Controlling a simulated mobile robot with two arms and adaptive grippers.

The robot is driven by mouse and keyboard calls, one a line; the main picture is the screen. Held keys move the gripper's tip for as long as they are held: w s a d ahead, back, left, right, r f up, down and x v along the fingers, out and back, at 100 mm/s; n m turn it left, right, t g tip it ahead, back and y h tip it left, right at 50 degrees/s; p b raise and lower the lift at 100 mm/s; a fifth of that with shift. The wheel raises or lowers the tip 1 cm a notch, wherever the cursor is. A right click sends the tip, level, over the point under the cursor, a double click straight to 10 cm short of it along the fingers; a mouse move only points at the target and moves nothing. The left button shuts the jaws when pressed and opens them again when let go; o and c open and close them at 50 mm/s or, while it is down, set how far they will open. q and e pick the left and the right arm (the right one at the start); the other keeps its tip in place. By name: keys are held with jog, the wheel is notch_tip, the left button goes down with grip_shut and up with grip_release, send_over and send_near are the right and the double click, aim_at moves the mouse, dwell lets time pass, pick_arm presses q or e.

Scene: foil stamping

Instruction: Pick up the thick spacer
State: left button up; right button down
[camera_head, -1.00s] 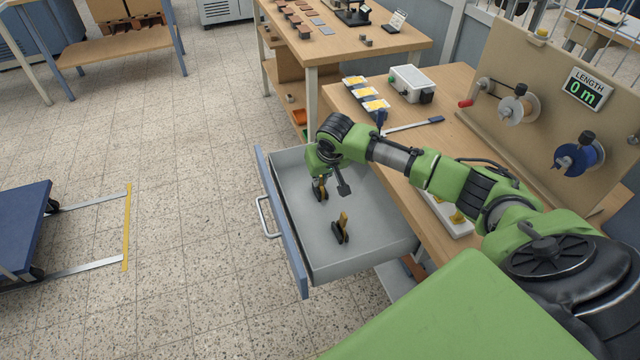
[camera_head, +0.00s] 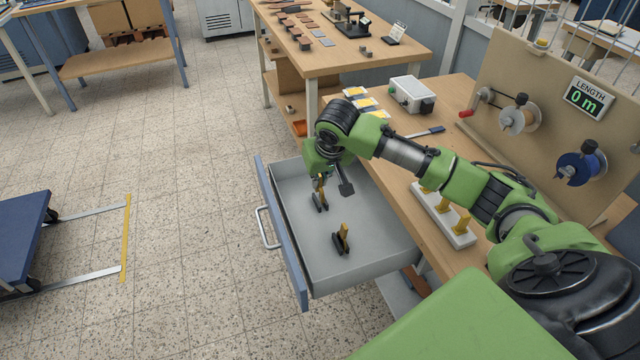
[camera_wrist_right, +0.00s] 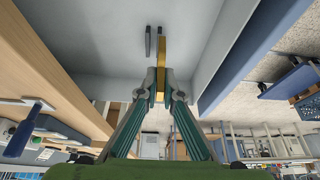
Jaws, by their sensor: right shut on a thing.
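Two spacers with yellow handles and black lower ends are at the grey drawer (camera_head: 290,230). My right gripper (camera_head: 320,176) points down over the drawer and is shut on the yellow handle of the farther spacer (camera_head: 320,202). In the right wrist view my right gripper (camera_wrist_right: 161,78) has its fingertips on either side of this yellow handle (camera_wrist_right: 161,55). The nearer spacer (camera_head: 342,240) stands apart on the drawer floor. I cannot tell which spacer is thicker, or whether the held one touches the floor. My left gripper is out of view.
The drawer's blue front (camera_head: 283,238) and side walls surround the spacers. A white rack (camera_head: 459,239) with yellow-handled pieces is on the wooden bench (camera_head: 385,170), under my right arm. A white box (camera_head: 412,84) and a board with spools (camera_head: 545,90) stand farther back.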

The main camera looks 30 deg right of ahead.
jog(key=s+a+r, duration=0.5)
jog(key=s+a, duration=0.1)
jog(key=s, duration=0.2)
jog(key=shift+s+r+b, duration=0.15)
jog(key=shift+r+b, duration=0.15)
jog(key=shift+b, duration=0.1)
jog(key=shift+a, duration=0.2)
